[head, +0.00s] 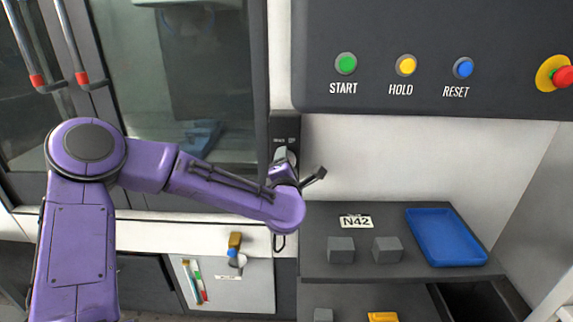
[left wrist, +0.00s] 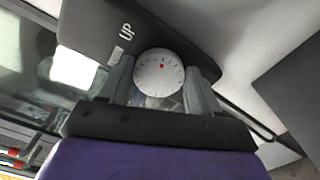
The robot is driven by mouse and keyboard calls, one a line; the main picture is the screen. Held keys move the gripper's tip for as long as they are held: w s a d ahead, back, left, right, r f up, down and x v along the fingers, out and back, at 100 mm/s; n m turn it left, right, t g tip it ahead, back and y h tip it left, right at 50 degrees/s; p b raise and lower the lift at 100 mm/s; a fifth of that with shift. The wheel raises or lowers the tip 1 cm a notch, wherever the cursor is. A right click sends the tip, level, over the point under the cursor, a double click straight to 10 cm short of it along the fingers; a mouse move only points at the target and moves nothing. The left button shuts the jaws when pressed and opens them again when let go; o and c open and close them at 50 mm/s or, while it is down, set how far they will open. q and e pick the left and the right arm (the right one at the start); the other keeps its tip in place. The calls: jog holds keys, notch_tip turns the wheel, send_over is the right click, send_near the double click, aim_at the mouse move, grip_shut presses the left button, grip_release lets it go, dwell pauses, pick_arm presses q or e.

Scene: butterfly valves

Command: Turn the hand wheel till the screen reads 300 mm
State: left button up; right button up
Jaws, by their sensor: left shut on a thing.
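The dial is on a black panel (left wrist: 95,30) marked "UP". In the head view my left gripper (head: 282,158) reaches this narrow black panel (head: 285,126) beside the machine window, and my wrist hides most of the wheel. No screen with a mm reading is in view. My right gripper is not in view.
A dark control panel (head: 430,40) with START, HOLD and RESET buttons and a red emergency button (head: 563,76) overhangs on the right. Below are a shelf with two grey blocks (head: 341,250), a blue tray (head: 445,238) and an N42 label. A pouch (head: 222,285) holds tools.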

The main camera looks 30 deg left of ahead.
pick_arm(q)
jog(key=shift+a, duration=0.1)
jog(key=o, duration=0.8)
jog(key=shift+o, duration=1.2)
jog(key=shift+a, duration=0.1)
jog(key=b+v, duration=0.3)
jog(key=v, duration=0.7)
jog(key=shift+s+d, duration=0.2)
jog(key=shift+d, duration=0.05)
jog(key=shift+f, duration=0.1)
